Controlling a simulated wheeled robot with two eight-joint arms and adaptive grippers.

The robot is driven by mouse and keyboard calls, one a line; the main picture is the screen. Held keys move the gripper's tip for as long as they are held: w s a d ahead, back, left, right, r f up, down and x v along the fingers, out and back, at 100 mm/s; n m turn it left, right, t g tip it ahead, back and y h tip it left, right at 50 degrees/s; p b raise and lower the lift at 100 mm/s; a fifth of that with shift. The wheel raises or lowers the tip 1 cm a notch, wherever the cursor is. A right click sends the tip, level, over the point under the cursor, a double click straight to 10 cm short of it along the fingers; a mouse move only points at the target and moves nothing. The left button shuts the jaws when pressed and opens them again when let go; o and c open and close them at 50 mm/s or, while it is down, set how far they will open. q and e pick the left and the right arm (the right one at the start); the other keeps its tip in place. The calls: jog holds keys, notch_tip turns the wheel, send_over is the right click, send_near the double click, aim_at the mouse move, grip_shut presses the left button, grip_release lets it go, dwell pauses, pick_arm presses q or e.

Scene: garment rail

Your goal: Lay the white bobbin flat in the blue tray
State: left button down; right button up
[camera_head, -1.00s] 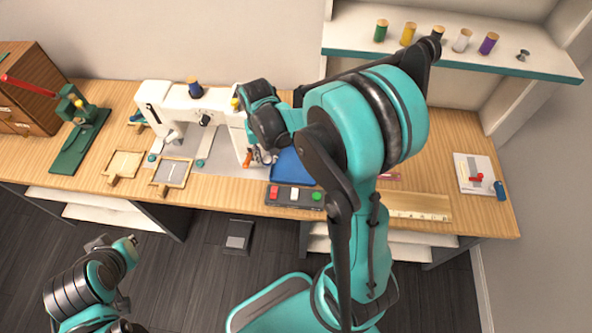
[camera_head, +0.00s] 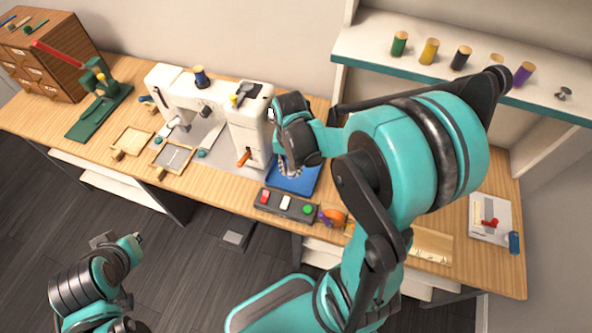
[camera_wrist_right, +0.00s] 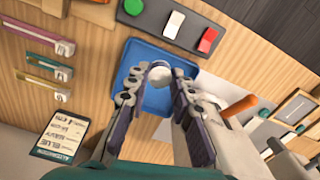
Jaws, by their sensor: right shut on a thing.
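The blue tray (camera_head: 300,184) lies on the table to the right of the sewing machine. It also shows in the right wrist view (camera_wrist_right: 157,51). My right gripper (camera_head: 288,172) is over the tray, pointing down. In the right wrist view, its fingers (camera_wrist_right: 150,72) are shut on the white bobbin (camera_wrist_right: 145,73), a small round white thing at the fingertips, seen against the tray. I cannot tell its exact height above the tray floor. My left gripper (camera_head: 136,240) hangs low at the left, away from the table; its fingers are too small to judge.
The white sewing machine (camera_head: 250,125) stands close to the left of the tray. A button box (camera_head: 285,204) with red, white and green buttons lies along the tray's front side. An orange thing (camera_head: 334,216) is beside it. A shelf (camera_head: 400,65) with thread spools is above right.

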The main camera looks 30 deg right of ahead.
jog(key=s+d+f+m+b, duration=0.2)
jog(key=s+m, duration=0.1)
jog(key=m+b, duration=0.1)
jog(key=b, duration=0.4)
send_over(284, 177)
notch_tip(284, 177, down, 8)
jog(key=shift+r, duration=0.2)
notch_tip(284, 177, down, 4)
jog(key=shift+f+b, duration=0.1)
jog(key=shift+b, duration=0.85)
